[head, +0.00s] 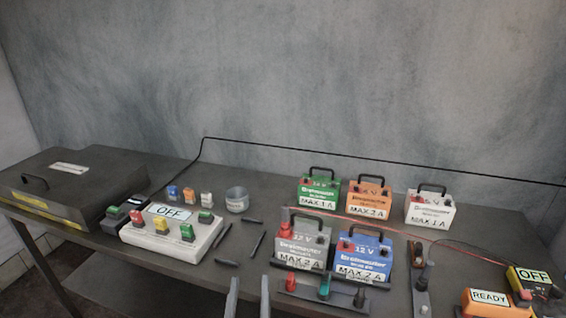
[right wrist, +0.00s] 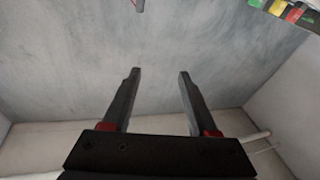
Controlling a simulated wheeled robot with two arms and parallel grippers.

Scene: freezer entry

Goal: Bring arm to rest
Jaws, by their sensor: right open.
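My right gripper (head: 249,294) shows at the bottom edge of the head view, its two fingers pointing up and apart with nothing between them. In the right wrist view the same gripper (right wrist: 158,82) is open and empty, with grey wall or floor surface beyond its fingertips. In the head view it is in front of the dark workbench (head: 180,273), below the small dark rods. Whether it touches the bench edge cannot be told. My left gripper is in neither view.
Several batteries, including a blue one (head: 362,254) and a grey one (head: 303,240), stand right of centre. A white switch box (head: 172,241) marked OFF and a dark case (head: 75,185) are at left. An orange READY device (head: 487,303) is at right.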

